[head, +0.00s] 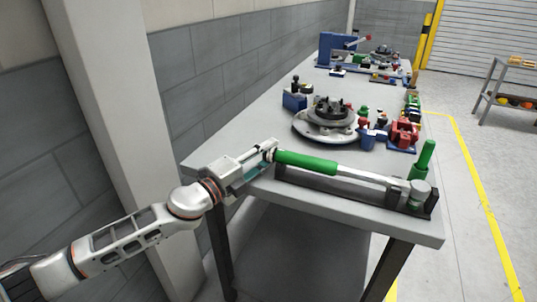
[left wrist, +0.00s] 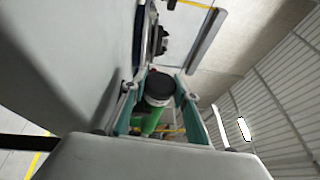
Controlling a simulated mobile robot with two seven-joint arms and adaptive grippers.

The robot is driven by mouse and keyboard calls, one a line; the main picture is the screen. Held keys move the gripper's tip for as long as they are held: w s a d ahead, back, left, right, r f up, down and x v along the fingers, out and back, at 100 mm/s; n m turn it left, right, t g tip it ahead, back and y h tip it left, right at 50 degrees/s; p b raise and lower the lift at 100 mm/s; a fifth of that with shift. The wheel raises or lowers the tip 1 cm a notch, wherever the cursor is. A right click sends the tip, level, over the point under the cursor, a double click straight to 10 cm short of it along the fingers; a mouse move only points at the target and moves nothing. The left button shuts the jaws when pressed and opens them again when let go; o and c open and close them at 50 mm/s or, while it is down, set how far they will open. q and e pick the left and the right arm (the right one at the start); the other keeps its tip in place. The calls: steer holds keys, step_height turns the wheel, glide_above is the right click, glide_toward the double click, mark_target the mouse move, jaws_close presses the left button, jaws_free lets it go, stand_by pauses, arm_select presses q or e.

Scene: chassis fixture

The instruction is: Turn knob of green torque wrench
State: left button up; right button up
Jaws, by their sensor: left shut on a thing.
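The green torque wrench (head: 306,162) lies in a dark holder (head: 325,185) along the near edge of the table. Its green handle points left, and its silver shaft runs right to a head beside an upright green handle (head: 425,158). My left gripper (head: 268,150) is at the left end of the wrench and shut on its knob. In the left wrist view, the dark round knob (left wrist: 160,86) sits between the teal fingers of the left gripper (left wrist: 160,100), with the green handle below it. My right gripper is not in view.
The grey table (head: 240,130) stretches away to the back. A round fixture (head: 328,122) stands behind the wrench, with red clamps (head: 404,135) and a blue block (head: 293,101) around it. A concrete wall runs along the left.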

arm_select(q)
steer(key=o, duration=1.1)
steer(key=shift+a+r, duration=0.1)
steer(key=shift+c, duration=0.2)
steer(key=shift+o, duration=0.3)
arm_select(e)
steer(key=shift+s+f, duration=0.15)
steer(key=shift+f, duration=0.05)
arm_select(q)
step_height(320, 180, up, 10)
steer(key=shift+r, duration=0.1)
steer(key=v, duration=0.9)
steer(key=shift+f+p, duration=0.4)
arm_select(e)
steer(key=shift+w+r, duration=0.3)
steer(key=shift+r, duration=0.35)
